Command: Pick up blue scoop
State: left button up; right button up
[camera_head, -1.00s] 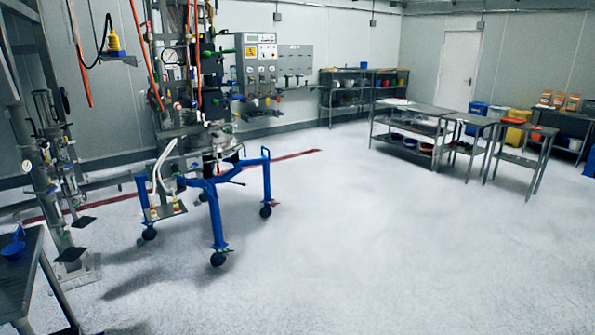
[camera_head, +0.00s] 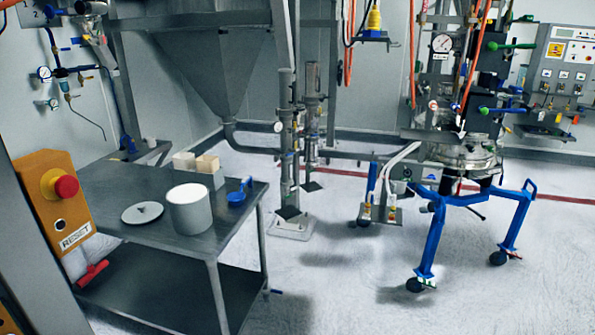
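The blue scoop (camera_head: 237,197) lies on the top of a grey metal table (camera_head: 130,182), near its right edge. Its handle points up and to the right. A white cylindrical container (camera_head: 189,209) stands just left of the scoop, and a round white lid (camera_head: 142,212) with a small knob lies flat left of the container. Neither of my grippers is in view, so I cannot see their state.
An orange control box (camera_head: 55,195) with a red button stands at the left, in front of the table. A blue-legged wheeled frame (camera_head: 433,235) stands at the right. Open floor lies between it and the table.

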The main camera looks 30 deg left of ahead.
aim_at(236, 198)
jog(key=i+u, duration=0.25)
jog(key=u, duration=0.2)
jog(key=i+l+u, duration=0.25)
jog(key=u, duration=0.2)
jog(key=i+l+u, duration=0.2)
jog(key=u, duration=0.3)
jog(key=i+l+u, duration=0.15)
jog(key=u, duration=0.2)
jog(key=i+l+u, duration=0.15)
jog(key=l+u, duration=0.15)
jog(key=i+l+u, duration=0.1)
jog(key=l+u, duration=0.6)
jog(key=l, duration=0.2)
jog(key=l+u, duration=0.3)
jog(key=l, duration=0.25)
jog(key=i, duration=0.05)
